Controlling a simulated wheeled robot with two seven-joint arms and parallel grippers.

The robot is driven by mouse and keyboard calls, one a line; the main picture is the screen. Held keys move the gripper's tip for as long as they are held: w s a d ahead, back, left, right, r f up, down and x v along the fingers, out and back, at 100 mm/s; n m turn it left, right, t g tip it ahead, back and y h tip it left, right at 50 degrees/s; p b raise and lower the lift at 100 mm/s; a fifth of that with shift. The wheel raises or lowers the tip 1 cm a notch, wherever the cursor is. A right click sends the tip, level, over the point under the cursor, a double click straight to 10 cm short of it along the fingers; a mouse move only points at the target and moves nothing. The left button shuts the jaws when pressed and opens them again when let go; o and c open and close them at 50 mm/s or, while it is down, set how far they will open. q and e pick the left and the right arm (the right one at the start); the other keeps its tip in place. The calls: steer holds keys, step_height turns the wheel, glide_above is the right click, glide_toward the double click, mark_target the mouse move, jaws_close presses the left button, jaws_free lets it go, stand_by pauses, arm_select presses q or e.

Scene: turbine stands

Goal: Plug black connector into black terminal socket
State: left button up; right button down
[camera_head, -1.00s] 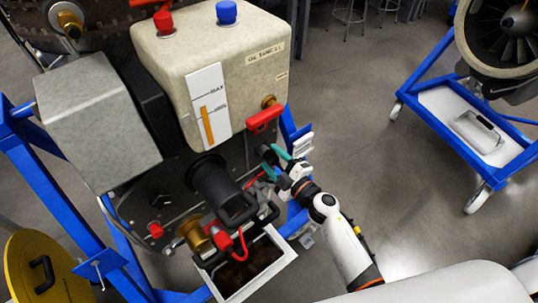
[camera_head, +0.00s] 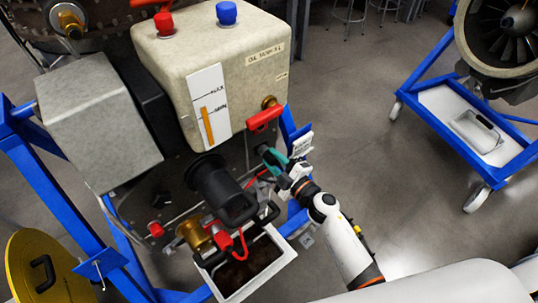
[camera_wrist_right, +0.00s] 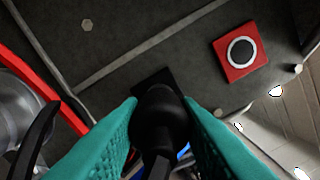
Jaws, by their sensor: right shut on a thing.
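The black connector (camera_wrist_right: 160,115) is between the teal fingers of my right gripper (camera_wrist_right: 161,128) in the right wrist view. Its cable end points toward the camera. A black square plate (camera_wrist_right: 152,82), apparently the black terminal socket, shows behind the connector on the dark panel. The connector hides most of it, and I cannot tell whether the two touch. In the head view my right gripper (camera_head: 272,161) is shut beside the engine panel, below the red handle. The dark connector end (camera_head: 262,149) shows just past its fingertips. My left gripper is not in view.
A red handle (camera_head: 263,117), a black cylinder (camera_head: 216,186) and a white tray (camera_head: 283,259) are close to my right arm. Open floor (camera_head: 355,100) lies to the right.

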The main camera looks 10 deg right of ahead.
mark_target(276, 162)
steer(key=shift+s+d, duration=0.1)
steer(key=shift+s, duration=0.1)
steer(key=shift+s+d, duration=0.15)
steer(key=shift+s, duration=0.2)
steer(key=shift+p+v, duration=0.4)
steer(key=shift+v, duration=1.1)
steer(key=v, duration=0.4)
